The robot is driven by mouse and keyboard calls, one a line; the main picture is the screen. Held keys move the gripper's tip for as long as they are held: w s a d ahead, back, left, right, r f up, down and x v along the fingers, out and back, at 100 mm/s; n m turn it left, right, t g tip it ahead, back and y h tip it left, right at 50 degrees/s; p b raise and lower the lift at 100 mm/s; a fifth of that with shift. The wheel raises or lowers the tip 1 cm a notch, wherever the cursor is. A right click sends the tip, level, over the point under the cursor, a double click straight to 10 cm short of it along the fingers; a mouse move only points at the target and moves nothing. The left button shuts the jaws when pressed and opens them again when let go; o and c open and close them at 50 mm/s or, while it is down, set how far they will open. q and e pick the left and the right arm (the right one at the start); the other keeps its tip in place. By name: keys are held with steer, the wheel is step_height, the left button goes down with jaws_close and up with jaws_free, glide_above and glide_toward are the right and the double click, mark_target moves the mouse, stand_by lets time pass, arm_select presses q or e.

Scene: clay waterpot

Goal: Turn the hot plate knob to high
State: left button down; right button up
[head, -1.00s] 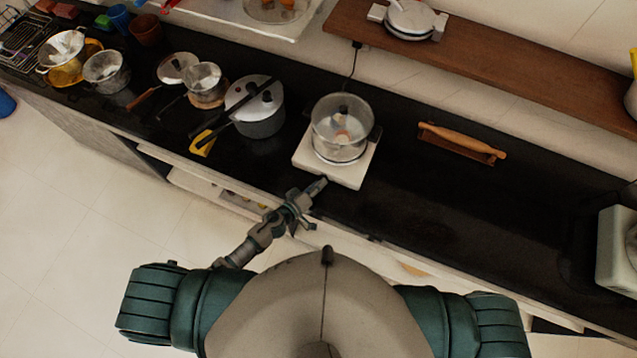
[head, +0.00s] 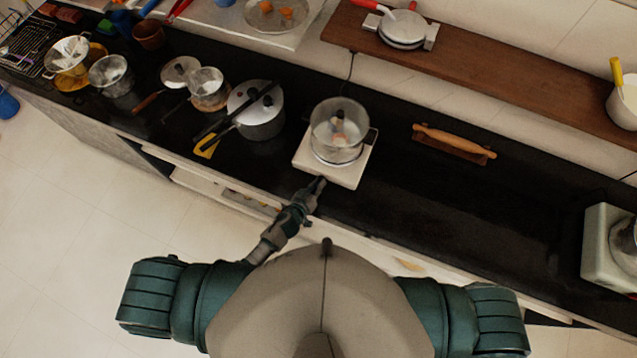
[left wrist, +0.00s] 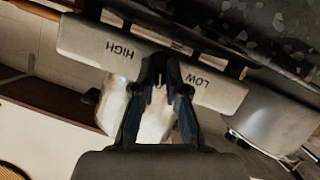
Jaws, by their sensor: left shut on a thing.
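The white hot plate (head: 346,177) stands at the counter's front edge in the head view, with a clear glass pot (head: 337,118) on it. Its front panel (left wrist: 85,40) fills the top of the left wrist view, upside down, with HIGH on the left and LOW on the right. My left gripper (head: 319,183) is at the hot plate's front side. In the left wrist view its fingers (left wrist: 160,73) are shut on the knob between the two words. The fingers hide the knob, so its pointer direction cannot be told. My right gripper is not in view.
A lidded pressure cooker (head: 262,122) and several other pots stand left of the hot plate. A rolling pin (head: 450,141) lies to the right. The counter (head: 500,215) right of the hot plate is mostly clear. A wooden shelf (head: 520,72) runs along the back.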

arm_select(q)
steer(key=shift+w+r, duration=0.3)
steer(key=shift+r, duration=0.05)
steer(key=c, duration=1.5)
jaws_free()
steer(key=shift+s+a+f, duration=0.1)
steer(key=shift+s+a+f, duration=0.1)
steer(key=shift+s, duration=0.15)
steer(key=v, duration=1.1)
steer(key=shift+s+r, duration=0.2)
steer(key=shift+s, duration=0.05)
